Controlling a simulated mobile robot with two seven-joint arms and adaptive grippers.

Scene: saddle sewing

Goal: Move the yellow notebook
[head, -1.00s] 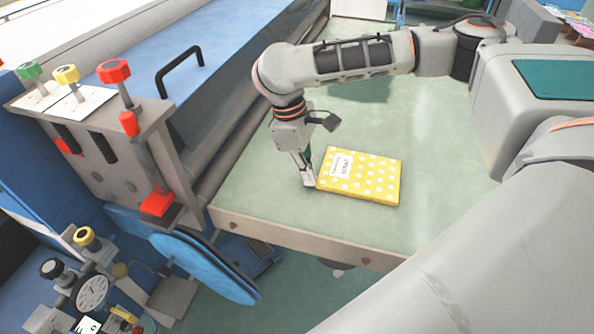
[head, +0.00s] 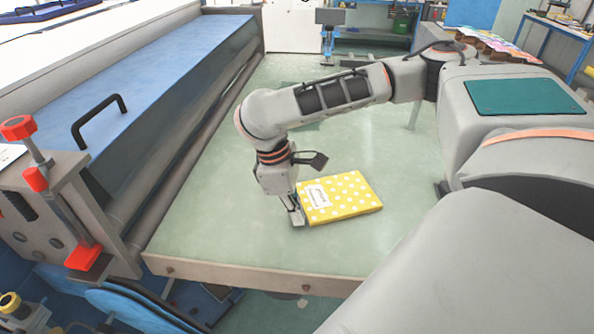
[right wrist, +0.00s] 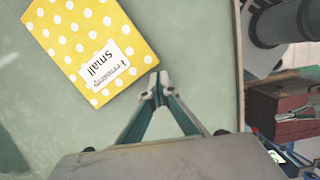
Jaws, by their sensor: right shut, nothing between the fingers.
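The yellow notebook (head: 345,199) with white dots and a white label lies flat on the pale green table (head: 215,225). In the right wrist view the notebook (right wrist: 70,35) is at the upper left, its label reading "Small". My right gripper (head: 298,221) is beside the notebook's left edge, low over the table. In the right wrist view its fingertips (right wrist: 157,82) meet with nothing between them, close to a corner of the notebook. I cannot tell whether they touch the notebook. My left gripper is not in view.
A blue machine cover (head: 150,75) with a black handle (head: 98,118) and a roller runs along the table's left side. A red knob (head: 18,127) stands at the far left. The table's front edge (head: 250,277) is near. Bare table lies beyond the notebook.

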